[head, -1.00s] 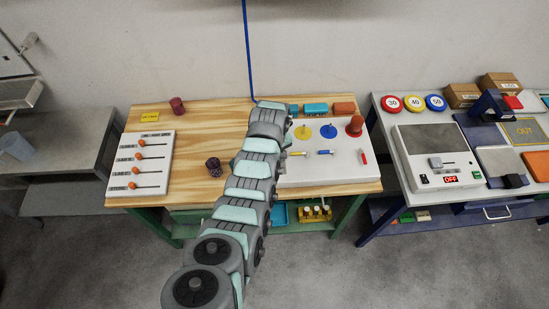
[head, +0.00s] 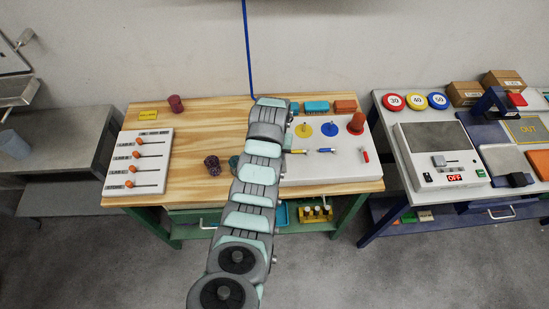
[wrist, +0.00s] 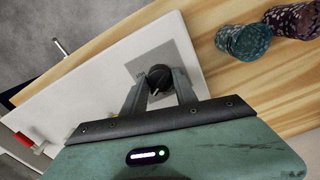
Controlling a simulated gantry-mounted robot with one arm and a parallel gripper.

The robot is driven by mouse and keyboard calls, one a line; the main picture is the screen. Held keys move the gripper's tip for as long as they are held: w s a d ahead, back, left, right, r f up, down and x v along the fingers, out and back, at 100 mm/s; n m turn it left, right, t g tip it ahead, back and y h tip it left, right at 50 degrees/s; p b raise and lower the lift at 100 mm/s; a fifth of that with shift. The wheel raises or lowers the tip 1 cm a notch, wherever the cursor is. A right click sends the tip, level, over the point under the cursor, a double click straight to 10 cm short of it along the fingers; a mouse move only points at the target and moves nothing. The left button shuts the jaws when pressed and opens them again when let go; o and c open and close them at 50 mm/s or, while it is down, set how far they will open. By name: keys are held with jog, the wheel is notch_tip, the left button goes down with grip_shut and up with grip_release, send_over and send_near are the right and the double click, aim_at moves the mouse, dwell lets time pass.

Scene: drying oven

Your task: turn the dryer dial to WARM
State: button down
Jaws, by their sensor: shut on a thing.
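The black dial (wrist: 159,83) sits on a grey square plate (wrist: 181,56) near the edge of a white panel (wrist: 100,82) in the wrist view. My gripper (wrist: 161,89) has a finger on each side of the dial and is shut on it. The small lettering beside the dial is too small to read with certainty, so I cannot tell its setting. In the head view, my arm hides both the dial and my gripper. The white panel (head: 330,170) shows there to the right of the arm.
A dark speckled cylinder (head: 212,166) and a teal one (wrist: 244,41) stand on the wood beside the panel. A slider board (head: 138,158) lies at the left.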

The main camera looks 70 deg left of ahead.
dwell(0.3)
jog(key=c, duration=1)
grip_release()
jog(key=shift+o, duration=0.2)
notch_tip(320, 180, up, 11)
jog(key=p, duration=0.1)
jog(key=shift+f, duration=0.15)
